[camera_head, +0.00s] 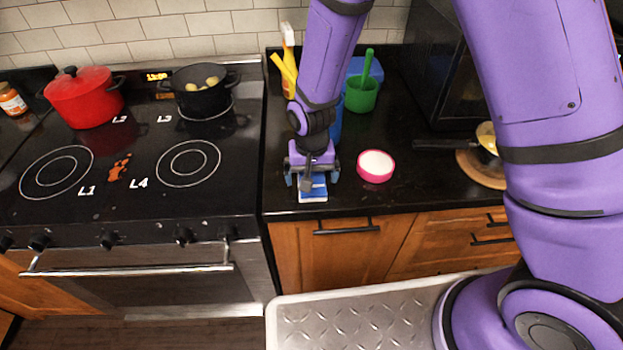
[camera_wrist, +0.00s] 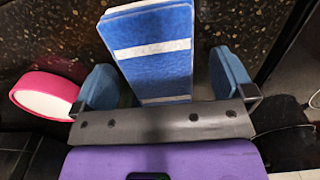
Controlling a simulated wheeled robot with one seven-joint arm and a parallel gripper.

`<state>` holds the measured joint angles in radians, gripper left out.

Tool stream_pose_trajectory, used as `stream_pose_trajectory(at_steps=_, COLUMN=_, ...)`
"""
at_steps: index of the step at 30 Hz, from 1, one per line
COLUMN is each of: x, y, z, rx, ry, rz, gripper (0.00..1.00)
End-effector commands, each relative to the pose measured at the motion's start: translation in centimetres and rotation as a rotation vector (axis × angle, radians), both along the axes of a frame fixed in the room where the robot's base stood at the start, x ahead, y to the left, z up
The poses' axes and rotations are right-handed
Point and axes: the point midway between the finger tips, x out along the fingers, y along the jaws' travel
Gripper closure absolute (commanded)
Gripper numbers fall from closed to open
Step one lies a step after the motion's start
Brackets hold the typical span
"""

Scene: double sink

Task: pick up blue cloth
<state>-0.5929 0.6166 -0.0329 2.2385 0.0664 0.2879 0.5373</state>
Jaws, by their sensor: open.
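The blue cloth (camera_wrist: 156,76) has white stripes and a pale edge. It lies on the black counter near its front edge; in the head view only its near part (camera_head: 313,190) shows, the rest hidden under my gripper. My gripper (camera_head: 312,181) points down over the cloth. In the wrist view my gripper (camera_wrist: 166,84) is open, with one blue finger on each side of the cloth. A gap shows between the cloth and each finger, and I cannot tell the exact height of the fingertips.
A pink-rimmed white round item (camera_head: 376,166) sits just right of my gripper. Behind are a green cup (camera_head: 362,95) and a yellow spray bottle (camera_head: 288,62). The stove with a red pot (camera_head: 85,98) and black pot (camera_head: 202,96) is left. A pan (camera_head: 487,138) lies right.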

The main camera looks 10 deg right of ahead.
Motion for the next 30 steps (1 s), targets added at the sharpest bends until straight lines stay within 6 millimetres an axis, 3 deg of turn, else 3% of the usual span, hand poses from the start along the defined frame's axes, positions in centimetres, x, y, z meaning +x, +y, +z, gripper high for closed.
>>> stream_pose_trajectory(at_steps=10, x=0.01, y=0.01, z=-0.66, rx=0.0, ry=-0.001, rz=0.0, gripper=0.02)
stream_pose_trajectory(at_steps=17, x=0.01, y=0.01, z=-0.64, rx=0.0, ry=-0.001, rz=0.0, gripper=0.54)
stream_pose_trajectory(at_steps=20, x=0.01, y=0.01, z=-0.63, rx=0.0, ry=-0.001, rz=0.0, gripper=0.58)
stream_pose_trajectory(at_steps=30, x=0.03, y=0.03, z=-0.04, rx=0.001, ry=-0.002, rz=0.001, gripper=0.58)
